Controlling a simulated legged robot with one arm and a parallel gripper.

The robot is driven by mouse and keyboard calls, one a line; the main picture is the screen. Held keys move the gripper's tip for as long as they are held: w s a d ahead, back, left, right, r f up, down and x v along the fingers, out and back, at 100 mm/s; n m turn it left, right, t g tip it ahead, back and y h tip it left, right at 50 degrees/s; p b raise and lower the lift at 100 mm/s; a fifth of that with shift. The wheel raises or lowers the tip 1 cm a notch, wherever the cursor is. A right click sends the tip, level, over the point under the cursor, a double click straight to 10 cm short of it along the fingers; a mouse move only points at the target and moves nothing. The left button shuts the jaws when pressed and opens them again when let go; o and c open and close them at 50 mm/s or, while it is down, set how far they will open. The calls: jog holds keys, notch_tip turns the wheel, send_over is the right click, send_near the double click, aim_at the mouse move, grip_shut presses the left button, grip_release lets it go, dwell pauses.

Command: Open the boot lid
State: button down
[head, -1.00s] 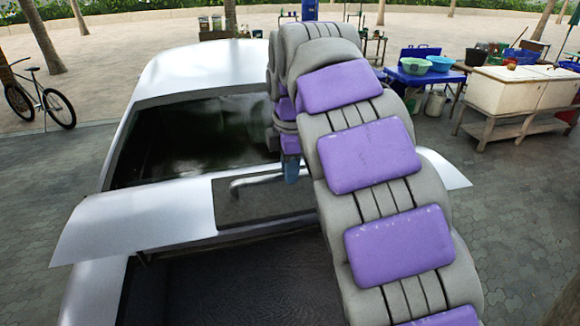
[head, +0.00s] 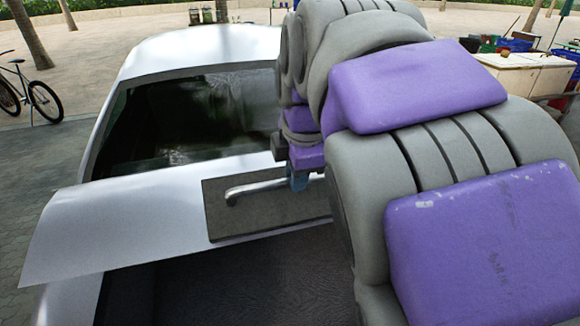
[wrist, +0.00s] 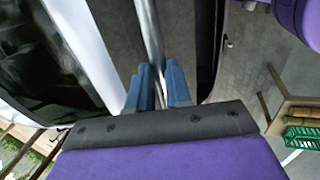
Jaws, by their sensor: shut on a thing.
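The boot lid (head: 110,225) is a white panel on the silver-white car, tilted up, with the dark boot opening (head: 220,285) visible below its near edge. A dark plate on the lid carries a curved metal handle (head: 240,191). My gripper (head: 298,182) is at the right part of this handle, partly hidden by my arm. In the wrist view, the blue fingers of my gripper (wrist: 158,88) are on either side of the metal handle (wrist: 150,35) and shut on it. The lid's far right end is hidden behind my arm.
The car's dark rear window (head: 205,115) and roof (head: 200,48) lie beyond the lid. A bicycle (head: 32,92) stands at the left on open paving. A pale cabinet bench (head: 520,76) stands at the right, with a green crate (wrist: 303,136) low in the wrist view.

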jog(key=shift+t, duration=0.4)
jog(key=s+f+b, duration=0.1)
jog(key=s, duration=0.1)
jog(key=s+d+f+b, duration=0.1)
jog(key=f, duration=0.1)
jog(key=shift+s+f+b, duration=0.25)
jog(key=shift+s+b, duration=0.1)
jog(key=c, duration=1.1)
grip_release()
jog(key=shift+w, duration=0.1)
jog(key=shift+o, duration=0.2)
jog(key=shift+r, duration=0.15)
jog(key=shift+r, duration=0.4)
jog(key=p+v, duration=0.2)
jog(key=v, duration=1.4)
jog(key=shift+d+r, duration=0.15)
jog(key=shift+d, duration=0.05)
